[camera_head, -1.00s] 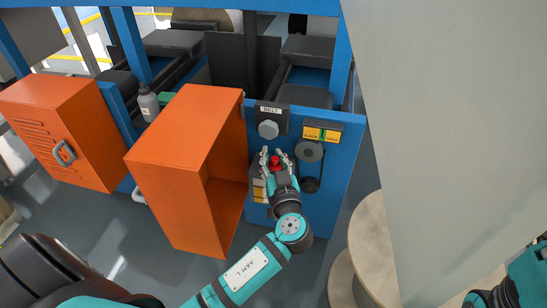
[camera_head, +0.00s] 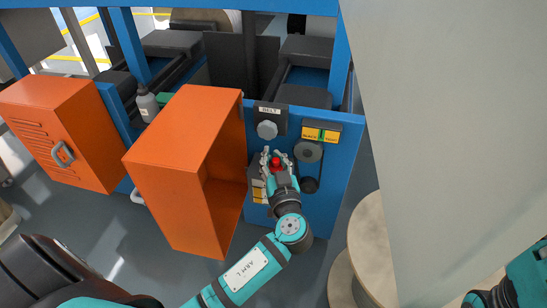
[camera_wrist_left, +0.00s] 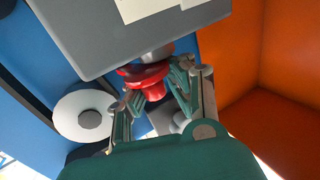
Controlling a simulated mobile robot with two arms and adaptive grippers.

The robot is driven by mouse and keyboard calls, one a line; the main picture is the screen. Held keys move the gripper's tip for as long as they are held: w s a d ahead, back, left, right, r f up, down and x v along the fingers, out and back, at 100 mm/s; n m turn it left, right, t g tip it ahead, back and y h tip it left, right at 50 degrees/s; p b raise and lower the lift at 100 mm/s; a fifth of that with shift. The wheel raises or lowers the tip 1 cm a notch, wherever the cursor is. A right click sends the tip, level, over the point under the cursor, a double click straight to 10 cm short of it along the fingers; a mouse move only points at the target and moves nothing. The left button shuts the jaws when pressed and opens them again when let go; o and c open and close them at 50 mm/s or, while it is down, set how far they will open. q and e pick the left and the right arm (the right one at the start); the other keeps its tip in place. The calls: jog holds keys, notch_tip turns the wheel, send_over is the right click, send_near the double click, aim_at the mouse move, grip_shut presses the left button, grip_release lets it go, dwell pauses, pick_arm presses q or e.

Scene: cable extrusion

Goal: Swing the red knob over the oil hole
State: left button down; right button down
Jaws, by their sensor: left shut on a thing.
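The red knob (camera_head: 276,162) is on a grey box (camera_head: 257,172) on the blue machine panel (camera_head: 343,172). My left gripper (camera_head: 277,157) reaches it from below, with its fingers on either side of the knob. In the left wrist view the red knob (camera_wrist_left: 147,78) sits between the fingertips of my left gripper (camera_wrist_left: 152,90), which is shut on it. I cannot make out the oil hole; the gripper and the grey box may cover it. My right gripper is not in view.
An orange cabinet (camera_head: 183,131) stands open just left of the gripper. A grey knob (camera_head: 267,130) under a BELT label and a dark round knob (camera_head: 308,152) are on the panel above. A wooden spool (camera_head: 370,240) stands at lower right, beside a large pale panel (camera_head: 450,120).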

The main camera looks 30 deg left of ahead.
pick_arm(q)
jog(key=shift+s+f, duration=0.15)
jog(key=shift+f, duration=0.15)
jog(key=c, duration=1.6)
grip_release()
jog(key=o, duration=0.4)
jog(key=shift+r, duration=0.2)
jog(key=v, duration=1.2)
jog(key=shift+r, duration=0.1)
